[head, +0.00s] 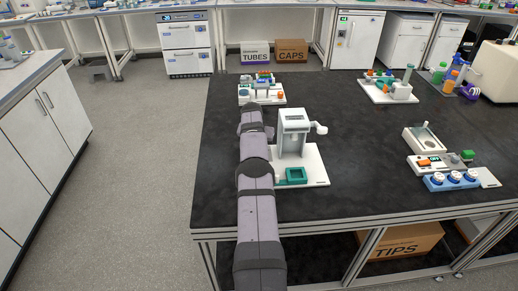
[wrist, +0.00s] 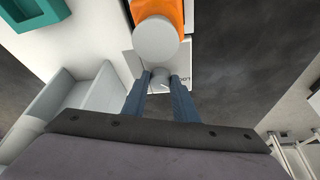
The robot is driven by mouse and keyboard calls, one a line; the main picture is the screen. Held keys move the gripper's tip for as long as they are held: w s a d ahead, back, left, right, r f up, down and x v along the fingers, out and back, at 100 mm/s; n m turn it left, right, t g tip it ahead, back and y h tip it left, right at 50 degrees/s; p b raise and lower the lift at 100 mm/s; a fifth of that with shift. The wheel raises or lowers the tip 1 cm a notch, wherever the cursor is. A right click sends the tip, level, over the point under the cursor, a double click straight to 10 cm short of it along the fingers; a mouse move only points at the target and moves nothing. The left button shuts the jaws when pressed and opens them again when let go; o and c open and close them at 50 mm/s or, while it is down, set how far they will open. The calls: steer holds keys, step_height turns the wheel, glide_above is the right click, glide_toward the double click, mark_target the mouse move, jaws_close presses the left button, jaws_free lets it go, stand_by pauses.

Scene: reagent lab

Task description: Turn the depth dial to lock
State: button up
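The bench device (head: 294,121) is a white-grey press-like body on a white base plate with a green tray (head: 296,175) in front. My arm covers its left side in the head view, so my gripper's fingertips and the dial are hidden there. In the wrist view, my gripper's two blue fingers (wrist: 160,83) stand on either side of a small grey knob (wrist: 160,75), which looks like the depth dial. A label starting "LO" (wrist: 181,81) is partly covered by the right finger. Whether the fingers press on the knob is unclear.
An orange part with a round grey cap (wrist: 155,40) is just beyond the fingertips. The device's grey body (wrist: 68,103) is close on the left in the wrist view. A rack of small items (head: 262,93) stands behind my arm. The dark bench (head: 360,140) is clear right of the device.

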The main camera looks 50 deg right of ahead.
steer(key=shift+n+t+b, duration=0.3)
steer(key=shift+n, duration=0.5)
steer(key=o, duration=1.1)
steer(key=shift+c, duration=0.2)
steer(key=shift+r, duration=0.2)
steer(key=b+v, duration=0.2)
steer(key=v, duration=0.5)
steer(key=shift+s, duration=0.1)
